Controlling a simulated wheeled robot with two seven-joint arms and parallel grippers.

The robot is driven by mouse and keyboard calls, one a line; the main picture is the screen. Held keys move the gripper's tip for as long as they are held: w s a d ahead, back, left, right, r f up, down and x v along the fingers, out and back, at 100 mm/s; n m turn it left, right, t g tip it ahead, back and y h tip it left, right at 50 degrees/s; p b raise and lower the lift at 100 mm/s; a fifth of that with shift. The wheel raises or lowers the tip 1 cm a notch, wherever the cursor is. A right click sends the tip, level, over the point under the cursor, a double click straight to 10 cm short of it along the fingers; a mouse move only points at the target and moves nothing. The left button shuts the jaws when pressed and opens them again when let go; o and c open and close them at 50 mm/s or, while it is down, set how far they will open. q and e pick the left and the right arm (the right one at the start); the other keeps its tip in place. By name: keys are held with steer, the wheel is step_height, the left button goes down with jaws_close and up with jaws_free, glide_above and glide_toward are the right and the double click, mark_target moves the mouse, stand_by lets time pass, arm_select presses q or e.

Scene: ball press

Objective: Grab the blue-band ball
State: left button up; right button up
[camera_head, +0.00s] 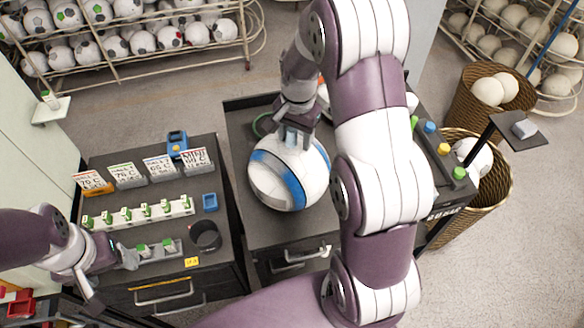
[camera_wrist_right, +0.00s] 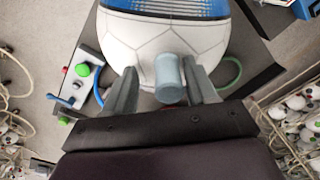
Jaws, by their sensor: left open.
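The blue-band ball (camera_head: 290,178), white with a broad blue band, sits on the dark middle bench in the head view. It also shows at the top of the right wrist view (camera_wrist_right: 165,38). My right gripper (camera_head: 296,132) is at the ball's upper side. In the wrist view its fingers (camera_wrist_right: 162,92) are spread, with a short grey-blue cylinder (camera_wrist_right: 170,78) between them, in front of the ball. A gap shows between the left finger and the cylinder; contact on the right is unclear. My left gripper (camera_head: 112,280) is open and empty at the left bench's front edge.
The left bench (camera_head: 225,240) holds a white rack (camera_head: 135,215) of small green-topped items, label cards, a blue tray (camera_head: 209,202) and a dark cup (camera_head: 205,236). A button panel (camera_head: 440,150) stands at right. Wicker baskets (camera_head: 470,105) and ball racks stand beyond.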

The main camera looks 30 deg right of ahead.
steer(key=shift+a, duration=0.1)
steer(key=c, duration=0.5)
steer(key=shift+w+a, duration=0.2)
steer(key=shift+a, duration=0.05)
steer(key=c, duration=0.5)
steer(key=shift+w+a, duration=0.1)
steer(key=shift+d+f, duration=0.1)
steer(key=shift+d, duration=0.1)
steer(key=shift+a, duration=0.15)
steer(key=shift+s+f, duration=0.1)
steer(key=shift+s, duration=0.15)
